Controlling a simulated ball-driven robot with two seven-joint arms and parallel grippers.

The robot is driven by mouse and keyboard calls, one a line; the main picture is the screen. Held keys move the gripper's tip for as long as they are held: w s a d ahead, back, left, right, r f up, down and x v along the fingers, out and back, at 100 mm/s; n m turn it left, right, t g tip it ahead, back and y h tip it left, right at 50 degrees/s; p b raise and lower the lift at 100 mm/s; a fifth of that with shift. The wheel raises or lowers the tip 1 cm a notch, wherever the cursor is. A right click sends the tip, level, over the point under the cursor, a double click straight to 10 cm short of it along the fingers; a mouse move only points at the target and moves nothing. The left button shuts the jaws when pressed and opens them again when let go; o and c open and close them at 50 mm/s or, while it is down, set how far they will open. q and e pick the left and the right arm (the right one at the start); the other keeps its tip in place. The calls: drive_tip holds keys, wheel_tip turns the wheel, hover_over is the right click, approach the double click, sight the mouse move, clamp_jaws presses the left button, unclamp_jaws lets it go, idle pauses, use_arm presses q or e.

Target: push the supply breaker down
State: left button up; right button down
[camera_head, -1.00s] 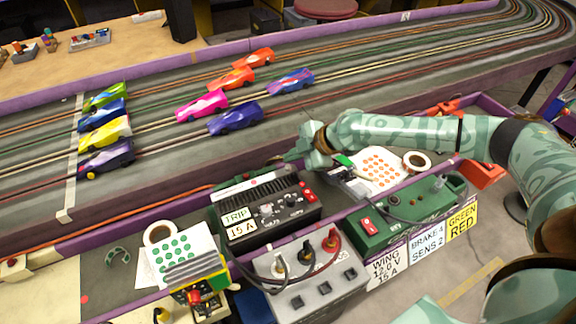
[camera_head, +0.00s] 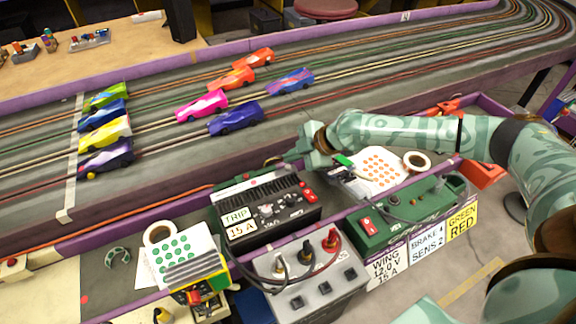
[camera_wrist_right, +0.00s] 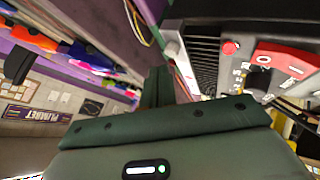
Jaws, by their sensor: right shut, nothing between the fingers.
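The black supply box (camera_head: 262,204) with the yellow-and-white "TRIP 15 A" label (camera_head: 240,222) stands at the near side of the track. It has a ribbed top, knobs and a red switch (camera_head: 308,191) at its right end. Which part is the breaker I cannot tell for sure. In the right wrist view the box's ribs (camera_wrist_right: 203,58), a red button (camera_wrist_right: 230,47) and the red switch (camera_wrist_right: 287,58) show at upper right. My right gripper (camera_head: 285,159) is shut and empty, just behind the box; its green fingers (camera_wrist_right: 158,86) are beside it in the wrist view. Contact is unclear. My left gripper is out of view.
A grey box (camera_head: 310,290) with black and red plugs is in front; a green box (camera_head: 400,222) with a red switch is at right. A tape roll (camera_head: 417,162) and orange-dot sheet (camera_head: 382,167) lie behind the green box. Several cars (camera_head: 235,118) stand on the track.

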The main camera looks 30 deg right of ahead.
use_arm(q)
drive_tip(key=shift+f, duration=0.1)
use_arm(e)
drive_tip(key=shift+f, duration=0.1)
idle(0.3)
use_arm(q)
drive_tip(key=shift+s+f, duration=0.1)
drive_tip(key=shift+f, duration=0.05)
use_arm(e)
drive_tip(key=shift+f, duration=0.3)
use_arm(q)
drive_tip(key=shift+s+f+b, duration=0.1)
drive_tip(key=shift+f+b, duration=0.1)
drive_tip(key=shift+b, duration=0.25)
use_arm(e)
drive_tip(key=shift+f, duration=0.35)
drive_tip(key=shift+r, duration=0.1)
use_arm(q)
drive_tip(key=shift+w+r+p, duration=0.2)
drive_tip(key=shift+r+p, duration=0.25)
drive_tip(key=shift+p, duration=0.05)
use_arm(e)
drive_tip(key=shift+r, duration=0.7)
